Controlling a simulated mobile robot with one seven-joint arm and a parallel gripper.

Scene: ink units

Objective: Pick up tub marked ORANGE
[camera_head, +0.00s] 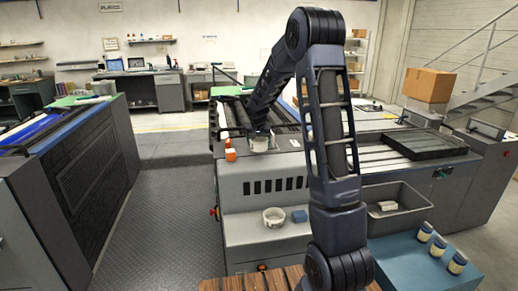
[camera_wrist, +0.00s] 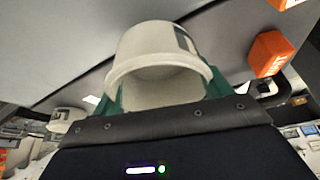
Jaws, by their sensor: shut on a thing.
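My gripper (camera_wrist: 164,95) is shut on a white tub (camera_wrist: 165,50), with a green finger on either side of it in the wrist view. A dark label patch shows on the tub's side, but I cannot read it. In the head view the held tub (camera_head: 259,144) shows partly below the end of my arm, over the grey machine's top. I cannot tell whether it touches the surface. Another white tub (camera_head: 273,217) stands on the lower light ledge, with no readable marking.
A grey bin (camera_head: 408,216) and several jars (camera_head: 425,232) on a blue surface (camera_head: 395,262) are at right. The aisle floor (camera_head: 165,220) at left is clear.

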